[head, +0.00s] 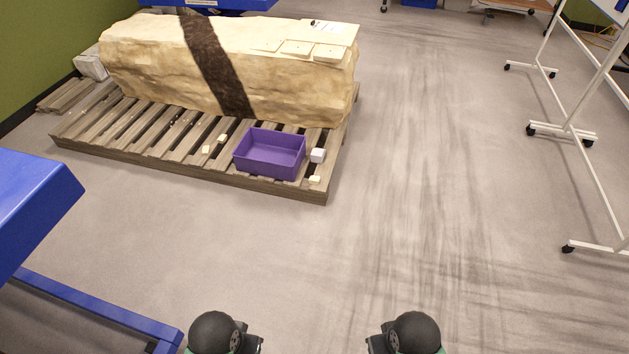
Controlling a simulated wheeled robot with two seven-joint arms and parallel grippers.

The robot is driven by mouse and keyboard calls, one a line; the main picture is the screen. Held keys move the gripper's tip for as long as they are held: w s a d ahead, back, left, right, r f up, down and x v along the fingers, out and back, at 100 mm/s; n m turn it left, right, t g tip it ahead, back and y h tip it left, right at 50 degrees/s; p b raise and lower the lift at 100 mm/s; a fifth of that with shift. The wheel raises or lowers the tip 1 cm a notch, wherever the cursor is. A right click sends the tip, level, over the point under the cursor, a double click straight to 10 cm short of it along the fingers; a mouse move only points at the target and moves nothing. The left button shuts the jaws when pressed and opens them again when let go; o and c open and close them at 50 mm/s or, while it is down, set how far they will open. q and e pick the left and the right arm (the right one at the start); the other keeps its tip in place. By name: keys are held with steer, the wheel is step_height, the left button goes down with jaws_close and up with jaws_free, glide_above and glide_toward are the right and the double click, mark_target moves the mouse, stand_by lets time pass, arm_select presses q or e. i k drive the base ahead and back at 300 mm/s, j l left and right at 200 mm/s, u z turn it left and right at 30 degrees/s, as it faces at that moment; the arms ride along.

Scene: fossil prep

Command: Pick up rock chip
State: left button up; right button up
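Several small pale chips lie on the wooden pallet around a purple bin (270,153). One cream rock chip (222,138) and another rock chip (206,150) lie on the slats left of the bin. A third rock chip (314,179) lies near the pallet's front right corner. A whitish block (317,155) sits just right of the bin. The bin looks empty. Only dark rounded parts of my two arms show at the bottom edge. Neither gripper's fingers are in view, and both arms are far from the pallet.
A large cream rock block (225,65) with a dark brown band lies on the pallet (190,173). A blue-framed table (95,308) stands at the lower left. White wheeled frames (575,130) stand at the right. The floor (400,220) between is clear.

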mark_target(313, 180)
steer(key=i+l+u, duration=0.15)
steer(key=i+l, duration=1.45)
steer(key=l, duration=0.15)
